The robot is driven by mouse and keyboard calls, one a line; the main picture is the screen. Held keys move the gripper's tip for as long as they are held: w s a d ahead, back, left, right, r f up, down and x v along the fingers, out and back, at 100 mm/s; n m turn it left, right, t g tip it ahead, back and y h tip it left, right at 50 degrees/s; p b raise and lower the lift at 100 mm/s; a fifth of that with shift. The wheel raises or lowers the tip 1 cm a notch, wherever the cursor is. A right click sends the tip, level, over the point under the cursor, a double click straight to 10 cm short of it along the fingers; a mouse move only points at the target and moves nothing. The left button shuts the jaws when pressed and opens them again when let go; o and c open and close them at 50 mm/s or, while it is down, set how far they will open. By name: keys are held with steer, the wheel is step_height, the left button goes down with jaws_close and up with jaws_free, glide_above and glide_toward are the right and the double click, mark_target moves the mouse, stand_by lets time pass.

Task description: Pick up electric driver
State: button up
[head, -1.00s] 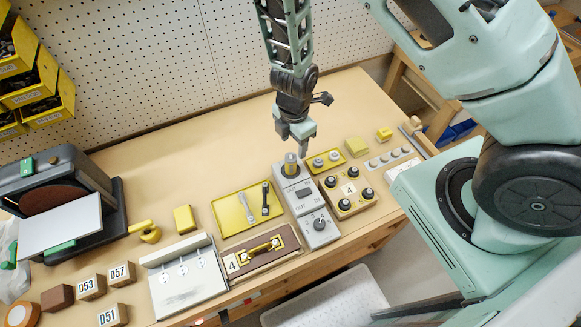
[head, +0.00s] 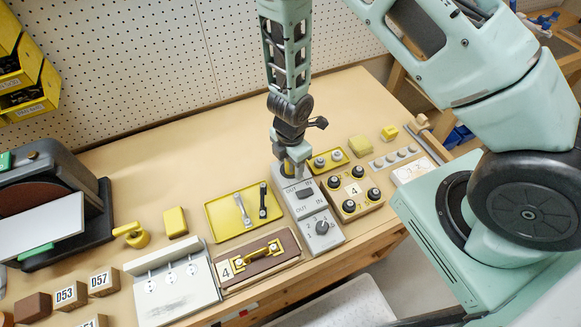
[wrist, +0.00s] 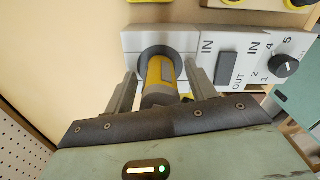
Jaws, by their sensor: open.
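The electric driver (wrist: 162,72) is a yellow and grey cylinder standing in a round dark socket of the grey control block (head: 306,206). In the wrist view my gripper (wrist: 159,80) is open, with one finger on each side of the driver. Small gaps appear between the fingers and the driver, so contact is not evident. In the head view my gripper (head: 291,163) is right above the block's far end and hides most of the driver.
A knob panel (head: 352,190) stands close on the right, and a yellow tray (head: 228,232) with two wrenches lies on the left. The bench behind is clear.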

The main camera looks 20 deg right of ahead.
steer(key=shift+r, duration=0.1)
jaws_close()
step_height(320, 180, up, 10)
steer(key=p, duration=0.7)
steer(key=c, duration=1)
jaws_free()
